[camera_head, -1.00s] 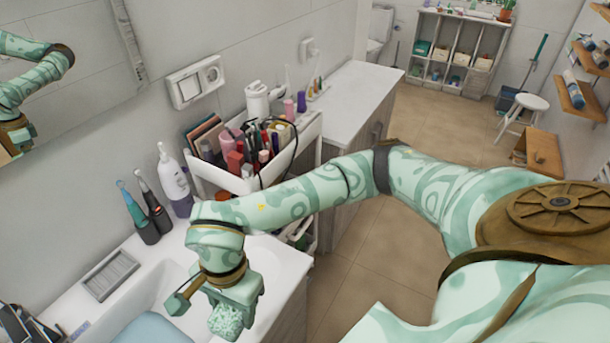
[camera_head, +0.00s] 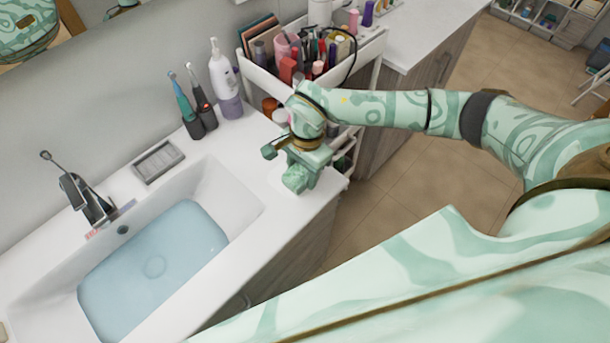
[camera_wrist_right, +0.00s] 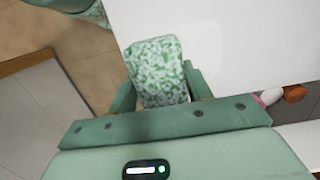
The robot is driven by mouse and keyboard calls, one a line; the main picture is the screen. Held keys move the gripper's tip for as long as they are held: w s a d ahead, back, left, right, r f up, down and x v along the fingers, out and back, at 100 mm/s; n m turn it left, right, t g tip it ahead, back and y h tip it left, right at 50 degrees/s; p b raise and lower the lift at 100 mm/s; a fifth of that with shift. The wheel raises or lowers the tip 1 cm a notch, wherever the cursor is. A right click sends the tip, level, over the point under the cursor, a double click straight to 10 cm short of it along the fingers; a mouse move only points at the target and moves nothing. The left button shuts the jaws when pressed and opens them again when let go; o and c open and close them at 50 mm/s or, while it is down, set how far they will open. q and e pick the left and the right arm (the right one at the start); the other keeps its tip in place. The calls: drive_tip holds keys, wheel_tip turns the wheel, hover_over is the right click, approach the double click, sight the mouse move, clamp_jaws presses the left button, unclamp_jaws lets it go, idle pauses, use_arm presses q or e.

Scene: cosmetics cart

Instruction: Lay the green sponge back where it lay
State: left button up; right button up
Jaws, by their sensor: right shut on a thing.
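The green speckled sponge (camera_wrist_right: 158,72) is between the fingers of my right gripper (camera_wrist_right: 162,90) in the right wrist view. In the head view the right gripper (camera_head: 300,180) is over the right end of the white washbasin counter (camera_head: 262,160), near its front edge, and mostly covers the sponge. The gripper is shut on the sponge. I cannot tell whether the sponge touches the counter. A grey ribbed dish (camera_head: 158,161) lies empty behind the basin. My left gripper is not in view.
The basin (camera_head: 150,262) holds blue water left of the gripper. A faucet (camera_head: 85,200), two toothbrushes in dark stands (camera_head: 198,115) and a white and purple bottle (camera_head: 225,80) stand along the wall. A cosmetics cart (camera_head: 310,85) stands right behind the gripper. Bare counter lies around it.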

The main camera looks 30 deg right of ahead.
sight(305, 177)
drive_tip(key=shift+w+d+f, duration=0.25)
drive_tip(key=shift+f, duration=0.2)
drive_tip(key=shift+w+d+f, duration=0.2)
drive_tip(key=shift+f, duration=0.2)
drive_tip(key=shift+w+d+f, duration=0.15)
drive_tip(key=shift+f, duration=0.8)
drive_tip(key=shift+w+d+f, duration=0.1)
drive_tip(key=shift+f, duration=0.85)
drive_tip(key=shift+f, duration=0.15)
drive_tip(key=o, duration=1.1)
drive_tip(key=r, duration=0.4)
drive_tip(key=d+r, duration=0.1)
drive_tip(key=r, duration=0.7)
drive_tip(key=shift+w+d+r, duration=0.15)
drive_tip(key=shift+w+d, duration=0.05)
drive_tip(key=shift+w, duration=0.05)
